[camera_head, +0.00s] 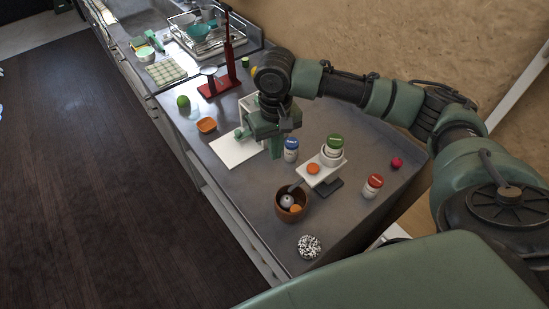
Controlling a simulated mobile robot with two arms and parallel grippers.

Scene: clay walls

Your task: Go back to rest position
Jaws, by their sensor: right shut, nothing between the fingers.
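My right arm reaches in from the right over the grey counter (218,158). Its green gripper (276,150) points down above the counter, just left of a blue-lidded jar (291,149) and at the right edge of a white board (232,151). The gripper is shut and holds nothing. It hides part of the board and of a pale box-like thing behind it. My left gripper is not in view.
A brown bowl (291,208), a white scale-like stand (325,172) with a green-lidded jar (334,145), a red-lidded jar (372,186) and a speckled ball (309,247) stand close by. A red stand (229,62) rises further back. The dark floor at left is clear.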

